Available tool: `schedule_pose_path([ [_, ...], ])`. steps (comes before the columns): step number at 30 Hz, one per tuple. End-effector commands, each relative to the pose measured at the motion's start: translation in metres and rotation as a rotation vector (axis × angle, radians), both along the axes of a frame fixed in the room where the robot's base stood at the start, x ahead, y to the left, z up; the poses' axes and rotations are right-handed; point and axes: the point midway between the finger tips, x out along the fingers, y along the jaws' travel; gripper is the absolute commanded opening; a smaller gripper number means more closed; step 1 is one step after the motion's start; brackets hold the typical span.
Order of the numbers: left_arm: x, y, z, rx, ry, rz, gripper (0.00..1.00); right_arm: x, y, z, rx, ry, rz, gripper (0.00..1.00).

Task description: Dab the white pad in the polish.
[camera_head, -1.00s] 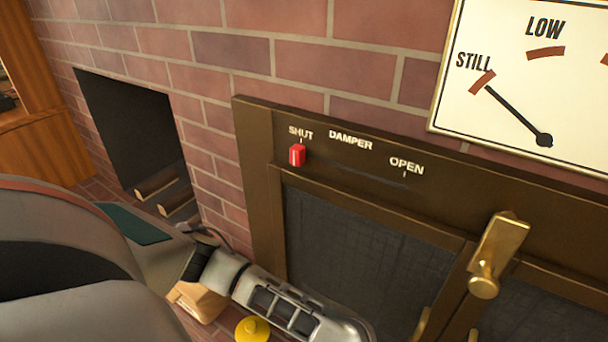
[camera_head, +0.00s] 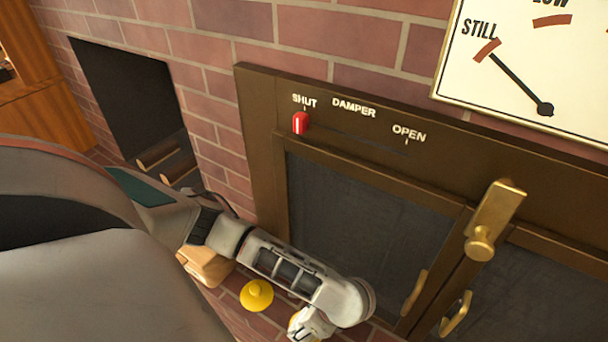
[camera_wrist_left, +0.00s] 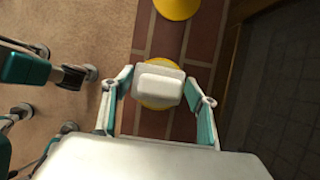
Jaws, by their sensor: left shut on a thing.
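My left gripper (camera_wrist_left: 161,88) is shut on a white pad (camera_wrist_left: 159,82), a rounded block with a flat rim, seen from above in the left wrist view. A round yellow thing (camera_wrist_left: 160,104) shows around the pad's edges, behind it; I cannot tell whether they touch, and the polish itself is hidden. In the head view my left gripper (camera_head: 311,323) is low, at the bottom edge, with a sliver of yellow beside it. A second yellow disc with a raised middle (camera_head: 256,294) lies on the brick ledge. My right gripper is not in view.
The brick ledge (camera_wrist_left: 197,43) runs beside a dark-glazed brown metal front (camera_head: 340,205) with brass handles (camera_head: 481,241). A red damper knob (camera_head: 300,123) sits at SHUT. A light wooden block (camera_head: 206,267) is beyond my arm, and a dark opening (camera_head: 125,95) at the left holds logs.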

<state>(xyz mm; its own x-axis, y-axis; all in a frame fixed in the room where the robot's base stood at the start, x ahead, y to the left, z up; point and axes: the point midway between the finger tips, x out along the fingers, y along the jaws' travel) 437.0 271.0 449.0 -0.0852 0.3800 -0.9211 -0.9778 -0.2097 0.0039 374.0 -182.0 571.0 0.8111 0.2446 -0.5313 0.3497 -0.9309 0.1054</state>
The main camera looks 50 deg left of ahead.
Motion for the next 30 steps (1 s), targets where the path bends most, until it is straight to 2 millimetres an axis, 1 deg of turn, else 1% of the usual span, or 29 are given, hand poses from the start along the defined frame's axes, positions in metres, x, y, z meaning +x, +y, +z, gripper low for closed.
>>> schedule_pose_path([
  [1, 0.006, 0.0, 0.012, -0.001, -0.015, -0.001, 0.41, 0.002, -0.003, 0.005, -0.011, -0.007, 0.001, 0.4],
  [8, 0.007, -0.001, 0.028, -0.001, -0.019, -0.001, 0.41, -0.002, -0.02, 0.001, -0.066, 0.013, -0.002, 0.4],
  [21, 0.008, -0.001, 0.061, -0.001, -0.02, -0.001, 0.41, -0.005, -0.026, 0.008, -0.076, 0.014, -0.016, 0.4],
  [26, 0.006, -0.001, 0.066, -0.001, -0.014, -0.002, 0.41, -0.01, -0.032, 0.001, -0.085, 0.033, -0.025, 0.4],
  [30, 0.004, -0.001, 0.064, -0.002, -0.008, -0.002, 0.41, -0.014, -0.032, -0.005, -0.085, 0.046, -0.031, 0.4],
])
